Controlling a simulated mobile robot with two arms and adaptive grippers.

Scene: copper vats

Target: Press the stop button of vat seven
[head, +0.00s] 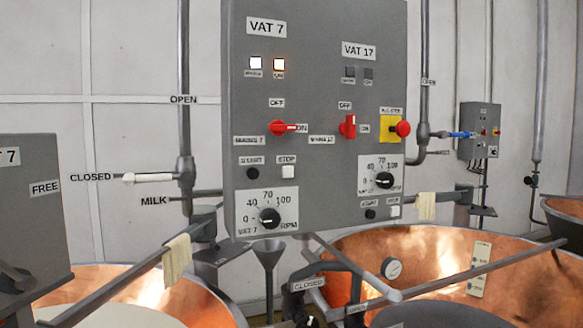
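The grey control panel (315,120) fills the middle of the head view. Its left half carries the VAT 7 label (265,27). Nothing covers or touches the stop button. I can make out neither of my grippers in this view.
Red rotary switches (284,127) (347,126), a red knob (402,128) on a yellow plate and speed dials (269,217) are also on the panel. Vat 17's buttons (394,211) sit lower right.

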